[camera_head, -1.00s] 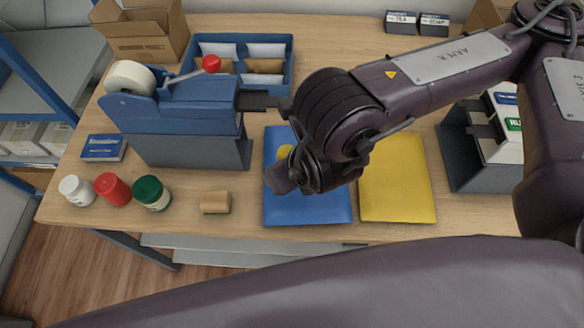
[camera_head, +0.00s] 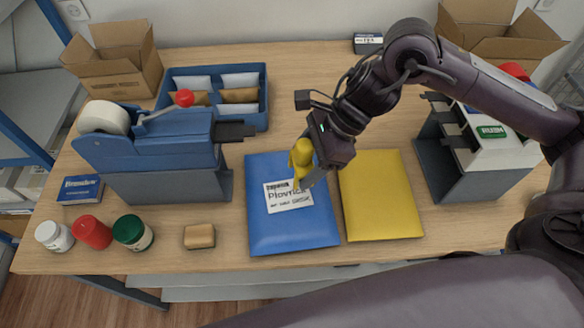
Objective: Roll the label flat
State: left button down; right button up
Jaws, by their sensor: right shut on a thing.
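A white printed label (camera_head: 285,199) lies on the blue padded parcel (camera_head: 290,234) at the middle of the counter. From this view I cannot tell if its edges are pressed down all along. My right gripper (camera_head: 312,162) is over the upper right of the blue parcel, shut on a yellow-handled tool (camera_head: 301,153), likely the roller. The tool's lower end is at the label's upper right edge; whether it touches is unclear, and its roller part is mostly hidden. My left gripper is not in view.
A yellow parcel (camera_head: 380,208) lies close to the right. A blue label dispenser (camera_head: 150,150) stands left, with a tan block (camera_head: 199,236) and jars (camera_head: 133,232) in front. A blue divided tray (camera_head: 263,118) is behind; a grey and white machine (camera_head: 488,150) stands right.

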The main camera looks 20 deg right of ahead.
jog(key=shift+d+f, duration=0.15)
jog(key=shift+d, duration=0.1)
jog(key=shift+f+b, duration=1.5)
jog(key=shift+f, duration=1.35)
jog(key=shift+s+a, duration=0.1)
jog(key=shift+s, duration=0.65)
jog(key=shift+f+b, duration=0.55)
jog(key=shift+b, duration=0.45)
jog(key=shift+a, duration=1.25)
jog(key=shift+a, duration=0.1)
jog(key=shift+w+a+f+b, duration=0.15)
jog(key=shift+a+b, duration=0.15)
jog(key=shift+a, duration=0.8)
